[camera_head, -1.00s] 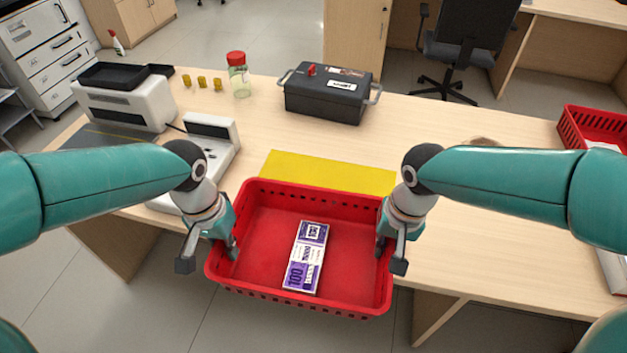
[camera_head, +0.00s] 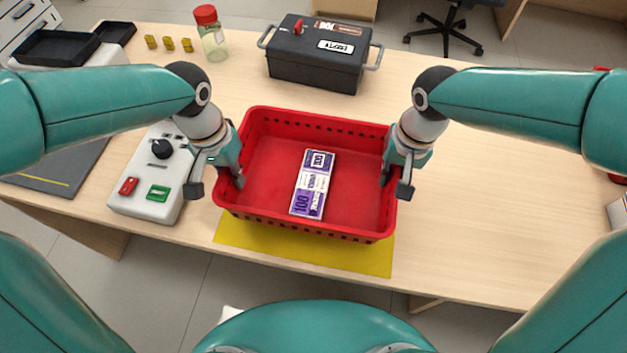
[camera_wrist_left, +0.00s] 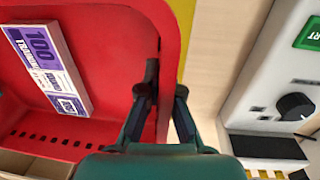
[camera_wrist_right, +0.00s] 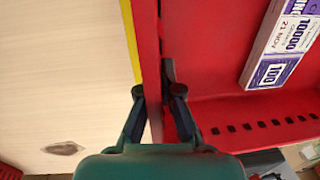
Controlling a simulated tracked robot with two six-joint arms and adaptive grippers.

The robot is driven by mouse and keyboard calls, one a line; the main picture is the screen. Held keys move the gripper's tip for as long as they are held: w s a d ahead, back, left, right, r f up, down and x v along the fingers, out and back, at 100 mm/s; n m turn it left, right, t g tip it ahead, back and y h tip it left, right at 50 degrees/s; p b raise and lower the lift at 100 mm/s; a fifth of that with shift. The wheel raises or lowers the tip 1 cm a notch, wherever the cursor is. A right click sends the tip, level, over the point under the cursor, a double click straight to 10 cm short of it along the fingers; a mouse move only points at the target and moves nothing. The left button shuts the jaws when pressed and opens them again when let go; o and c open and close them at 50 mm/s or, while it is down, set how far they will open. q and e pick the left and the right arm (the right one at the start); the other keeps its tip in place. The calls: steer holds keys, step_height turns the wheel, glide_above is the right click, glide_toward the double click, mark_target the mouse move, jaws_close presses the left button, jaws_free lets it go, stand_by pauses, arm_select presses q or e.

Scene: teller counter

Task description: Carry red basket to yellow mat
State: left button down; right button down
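The red basket (camera_head: 262,170) hangs between my two grippers, over the far part of the yellow mat (camera_head: 300,250). The mat's near part shows in front of the basket. I cannot tell whether the basket's bottom touches the mat. A purple and white banknote bundle (camera_head: 313,184) lies inside the basket. My left gripper (camera_head: 217,184) is shut on the basket's left wall, one finger inside and one outside, as the left wrist view (camera_wrist_left: 165,88) shows. My right gripper (camera_head: 395,184) is shut on the right wall in the same way, also in the right wrist view (camera_wrist_right: 157,90).
A white device with red and green buttons (camera_head: 150,195) stands close left of the basket. A black cash box (camera_head: 318,58), a red-capped jar (camera_head: 211,35) and small yellow pieces (camera_head: 168,43) are behind. The counter (camera_head: 490,200) to the right is mostly clear.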

arm_select(q)
steer(key=shift+w, duration=0.25)
arm_select(e)
steer(key=shift+w+d, duration=0.1)
steer(key=shift+w, duration=0.15)
arm_select(q)
steer(key=shift+f, duration=0.1)
steer(key=shift+d+f, duration=0.1)
arm_select(e)
steer(key=shift+d+f, duration=0.1)
steer(key=shift+f, duration=0.1)
